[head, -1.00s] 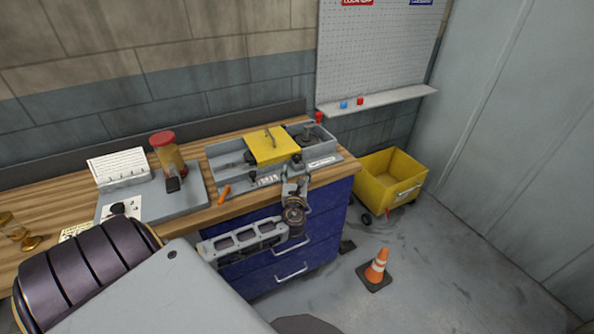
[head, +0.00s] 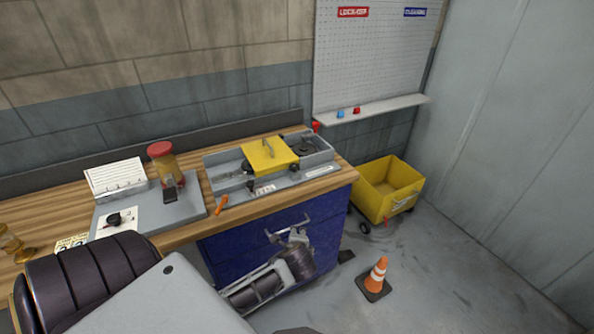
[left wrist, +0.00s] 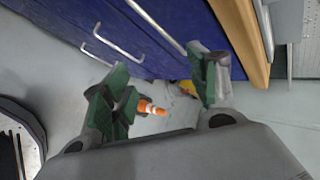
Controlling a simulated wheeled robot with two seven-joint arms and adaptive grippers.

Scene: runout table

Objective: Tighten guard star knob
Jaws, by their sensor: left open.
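The yellow guard (head: 269,154) sits on the grey machine (head: 226,168) on the bench. Small dark knobs show around it: one at its right front corner (head: 294,168) and one on the machine's front (head: 251,186). I cannot tell which is the star knob. My left gripper (head: 289,233) is open and empty, in front of the blue drawers and below the bench edge, apart from the machine. In the left wrist view its green-padded fingers (left wrist: 160,82) are spread, with no knob between them. My right gripper is not in view.
The wooden bench top (head: 310,192) overhangs the blue drawer cabinet (head: 325,220), which has protruding handles. An orange tool (head: 221,205) lies left of the machine. A yellow cart (head: 388,188) and traffic cone (head: 376,277) stand on the floor.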

